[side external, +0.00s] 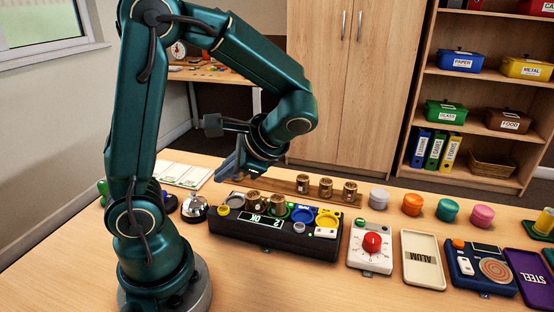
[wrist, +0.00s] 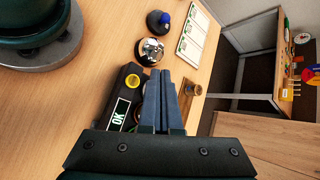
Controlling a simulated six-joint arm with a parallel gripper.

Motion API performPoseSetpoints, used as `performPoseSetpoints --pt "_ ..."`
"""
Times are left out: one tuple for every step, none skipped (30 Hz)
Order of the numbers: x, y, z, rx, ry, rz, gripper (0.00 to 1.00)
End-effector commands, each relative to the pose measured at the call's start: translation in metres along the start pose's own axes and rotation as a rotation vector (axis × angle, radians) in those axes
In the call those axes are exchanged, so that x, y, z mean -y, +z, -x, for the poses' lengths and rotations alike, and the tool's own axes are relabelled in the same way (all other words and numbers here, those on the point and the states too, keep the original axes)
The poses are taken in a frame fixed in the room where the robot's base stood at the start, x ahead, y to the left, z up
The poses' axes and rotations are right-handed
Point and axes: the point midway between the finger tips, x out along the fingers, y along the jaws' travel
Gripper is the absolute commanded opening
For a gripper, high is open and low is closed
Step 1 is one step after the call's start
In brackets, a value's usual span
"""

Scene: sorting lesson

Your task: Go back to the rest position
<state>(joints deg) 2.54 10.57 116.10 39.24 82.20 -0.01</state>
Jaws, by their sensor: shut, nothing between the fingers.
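My gripper (side external: 238,166) hangs above the left end of the black device in the side view. Its two blue-grey fingers are together and empty. The closed fingers also show in the middle of the wrist view (wrist: 161,80). The black device (side external: 262,240) has a lit green display reading OK, coloured round spots on top, and small brown-gold cylinders (side external: 278,203) on it. The closed fingers hide part of this device in the wrist view. My gripper appears clear of the device and the cylinders.
A wooden rail (side external: 285,187) with several brown-gold cylinders stands behind the device. A silver bell (side external: 195,208) is to its left. A white box with a red knob (side external: 372,243), coloured lidded pots (side external: 412,204) and an ALUM tray (side external: 404,273) are to its right.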

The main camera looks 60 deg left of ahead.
Motion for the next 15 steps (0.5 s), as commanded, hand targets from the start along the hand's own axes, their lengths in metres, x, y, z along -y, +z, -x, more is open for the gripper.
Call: performPoseSetpoints --pt "0.0 0.0 0.0 -0.001 0.0 0.001 0.0" --pt "0.001 0.0 0.0 -0.003 0.0 0.004 0.0" --pt "0.002 0.001 0.002 -0.012 -0.001 0.012 0.0" --pt "0.003 0.001 0.003 -0.022 -0.001 0.021 0.0" --pt "0.004 0.003 0.005 -0.033 -0.002 0.032 0.0" --pt "0.005 0.006 0.007 -0.052 0.001 0.049 0.0" --pt "0.005 0.008 0.009 -0.07 0.007 0.065 0.0" --pt "0.004 0.011 0.012 -0.094 0.019 0.082 0.0" --pt "0.0 0.014 0.015 -0.132 0.039 0.107 0.0" --pt "-0.003 0.015 0.018 -0.167 0.059 0.126 0.0" --pt "-0.007 0.016 0.021 -0.203 0.081 0.146 0.0" --pt "-0.013 0.017 0.025 -0.256 0.113 0.172 0.0" --pt "-0.018 0.017 0.028 -0.297 0.137 0.192 0.0" --pt "-0.023 0.017 0.032 -0.339 0.162 0.211 0.0" --pt "-0.03 0.016 0.037 -0.396 0.198 0.236 0.0"
